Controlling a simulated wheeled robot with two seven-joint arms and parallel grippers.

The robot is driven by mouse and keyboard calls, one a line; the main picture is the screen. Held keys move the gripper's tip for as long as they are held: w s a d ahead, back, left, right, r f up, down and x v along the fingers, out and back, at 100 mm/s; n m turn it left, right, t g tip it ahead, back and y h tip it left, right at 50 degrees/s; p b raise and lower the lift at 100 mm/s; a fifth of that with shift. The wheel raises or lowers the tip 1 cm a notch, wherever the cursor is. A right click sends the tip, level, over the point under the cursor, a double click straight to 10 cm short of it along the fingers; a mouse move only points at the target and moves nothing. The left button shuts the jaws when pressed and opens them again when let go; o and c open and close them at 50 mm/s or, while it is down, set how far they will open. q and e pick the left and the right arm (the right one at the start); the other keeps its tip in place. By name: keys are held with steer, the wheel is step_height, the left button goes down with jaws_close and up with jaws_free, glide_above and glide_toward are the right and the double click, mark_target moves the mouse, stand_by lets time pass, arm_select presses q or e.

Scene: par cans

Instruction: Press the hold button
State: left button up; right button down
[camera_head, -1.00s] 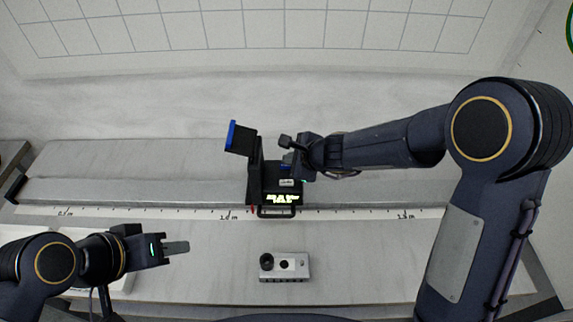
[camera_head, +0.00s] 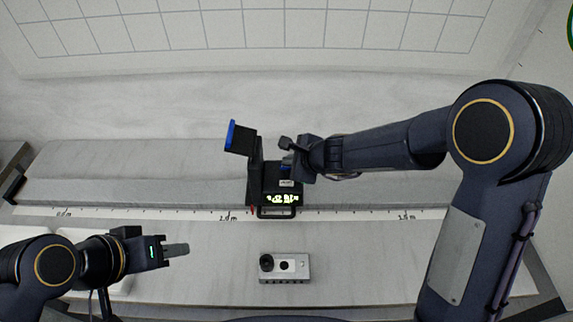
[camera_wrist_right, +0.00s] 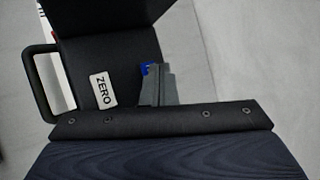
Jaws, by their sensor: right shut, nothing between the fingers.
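A black device (camera_head: 267,185) with a lit green display (camera_head: 283,199) stands on the bench, with a blue-edged panel (camera_head: 231,134) raised at its upper left. My right gripper (camera_head: 289,160) is shut and empty at the device's upper right. In the right wrist view its fingertips (camera_wrist_right: 153,88) are close over the black top, beside a small blue part (camera_wrist_right: 147,69) that they partly cover. A white label reading ZERO (camera_wrist_right: 103,90) lies left of them. I cannot tell whether the blue part is the hold button, or whether the fingers touch it. My left gripper (camera_head: 178,250) hovers at the lower left, away from the device.
A small grey block with a black knob (camera_head: 285,267) sits in front of the device. A marked scale strip (camera_head: 150,216) runs along the bench. A black handle (camera_wrist_right: 42,85) sticks out from the device. The bench on the right is mostly clear.

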steer(key=shift+r+p, duration=0.6)
steer(key=shift+r, duration=0.15)
steer(key=shift+r, duration=0.1)
step_height(320, 180, up, 5)
steer(key=p, duration=0.5)
stand_by(0.4)
